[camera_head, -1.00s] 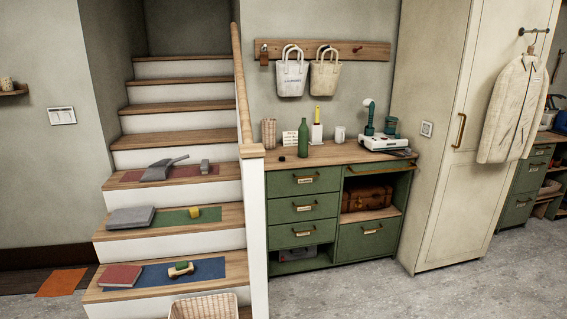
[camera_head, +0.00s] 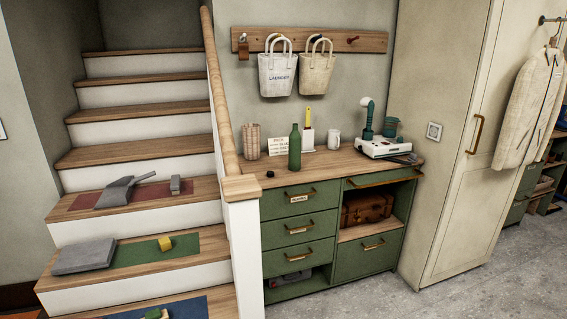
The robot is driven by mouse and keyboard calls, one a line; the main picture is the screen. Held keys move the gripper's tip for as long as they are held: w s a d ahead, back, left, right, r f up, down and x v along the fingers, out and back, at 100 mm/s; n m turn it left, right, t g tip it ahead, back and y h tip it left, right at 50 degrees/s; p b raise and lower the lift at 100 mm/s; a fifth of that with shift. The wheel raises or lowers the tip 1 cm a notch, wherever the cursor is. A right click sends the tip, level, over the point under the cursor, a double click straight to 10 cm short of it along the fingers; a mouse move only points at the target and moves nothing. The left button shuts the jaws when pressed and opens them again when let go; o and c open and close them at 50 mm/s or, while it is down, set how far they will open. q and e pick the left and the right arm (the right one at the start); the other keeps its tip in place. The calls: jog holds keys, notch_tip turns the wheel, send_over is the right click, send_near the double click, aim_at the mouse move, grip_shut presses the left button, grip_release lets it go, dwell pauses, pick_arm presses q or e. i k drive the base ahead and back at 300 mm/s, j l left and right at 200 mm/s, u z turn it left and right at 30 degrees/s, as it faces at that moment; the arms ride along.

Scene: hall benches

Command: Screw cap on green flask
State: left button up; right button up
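The green flask (camera_head: 295,149) stands upright on the wooden top of the green cabinet, near its left end. A small dark round piece (camera_head: 270,174), which looks like the cap, lies on the cabinet top to the left of the flask, near the front edge. It is apart from the flask. The flask's neck top is too small to make out in detail. Neither of my grippers shows in the view.
The cabinet top (camera_head: 350,166) also bears a woven cup (camera_head: 251,141), a sign (camera_head: 279,146), a brush (camera_head: 308,130), a mug (camera_head: 334,139) and a white device (camera_head: 384,146). Stairs with a railing (camera_head: 222,110) stand at left. Grey floor (camera_head: 390,302) lies clear in front.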

aim_at(295, 139)
jog(key=i+l+u, duration=0.1)
jog(key=i+l, duration=0.55)
jog(key=l, duration=0.2)
jog(key=i+l+u, duration=0.15)
jog(key=i+l, duration=0.15)
jog(key=i+l+u, duration=0.1)
jog(key=i+l, duration=0.2)
jog(key=l, duration=0.25)
jog(key=i+l, duration=0.25)
jog(key=l, duration=0.25)
jog(key=i+l+u, duration=0.15)
jog(key=l, duration=0.35)
jog(key=i+l, duration=0.35)
jog(key=l, duration=0.15)
jog(key=i+l+u, duration=0.15)
jog(key=l, duration=0.35)
jog(key=i, duration=0.1)
